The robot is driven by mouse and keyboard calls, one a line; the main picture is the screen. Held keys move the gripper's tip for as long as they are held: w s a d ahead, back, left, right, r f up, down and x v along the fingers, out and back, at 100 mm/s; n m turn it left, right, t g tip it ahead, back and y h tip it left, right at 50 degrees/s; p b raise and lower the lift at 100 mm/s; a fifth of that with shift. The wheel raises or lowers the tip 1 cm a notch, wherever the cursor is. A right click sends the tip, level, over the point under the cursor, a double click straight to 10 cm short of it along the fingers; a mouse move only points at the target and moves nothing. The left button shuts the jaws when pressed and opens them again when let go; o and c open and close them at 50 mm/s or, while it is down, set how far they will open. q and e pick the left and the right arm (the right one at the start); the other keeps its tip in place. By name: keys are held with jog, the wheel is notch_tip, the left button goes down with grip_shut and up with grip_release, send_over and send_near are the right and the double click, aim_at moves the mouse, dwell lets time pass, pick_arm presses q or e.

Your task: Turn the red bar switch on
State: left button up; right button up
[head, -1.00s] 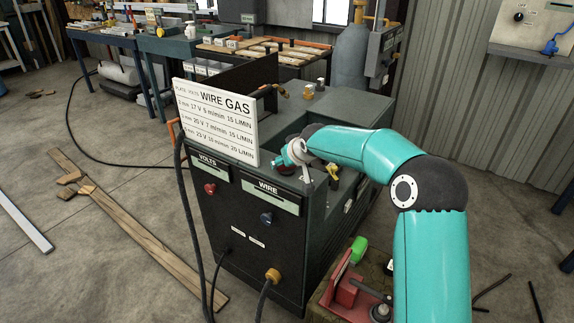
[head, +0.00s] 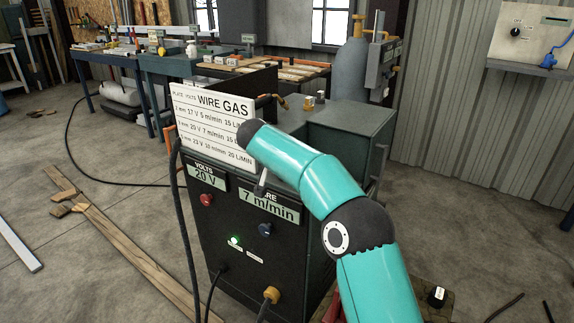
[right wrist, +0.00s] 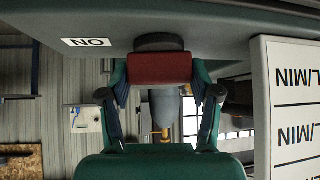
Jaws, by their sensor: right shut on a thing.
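The red bar switch (right wrist: 160,68) shows in the right wrist view, on a dark round base against the welding machine. A white ON label (right wrist: 86,42), upside down in this view, is to its left, level with the switch's base. My right gripper (right wrist: 160,76) is shut on the bar, one finger at each end. In the head view my right arm reaches over the welding machine (head: 240,262), and the arm hides the gripper and the switch. The machine's displays read 20 V (head: 206,176) and 7 m/min, and a green lamp (head: 235,241) glows. My left gripper is not in view.
A white settings sign (head: 213,125) stands on the machine close to my right arm; its edge is at the right of the wrist view. Red (head: 206,200) and blue (head: 265,229) knobs and cables are on the front. Wooden planks (head: 125,245) lie on the floor at left.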

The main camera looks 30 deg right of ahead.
jog(key=shift+m+g+h+p, duration=0.3)
jog(key=shift+m+g+p, duration=0.3)
jog(key=shift+m+p, duration=0.45)
jog(key=o, duration=1.1)
jog(key=shift+o, duration=0.2)
jog(key=shift+a, duration=0.1)
jog(key=v, duration=1.1)
jog(key=shift+a+r, duration=0.25)
jog(key=shift+a, duration=0.05)
jog(key=shift+w, duration=0.1)
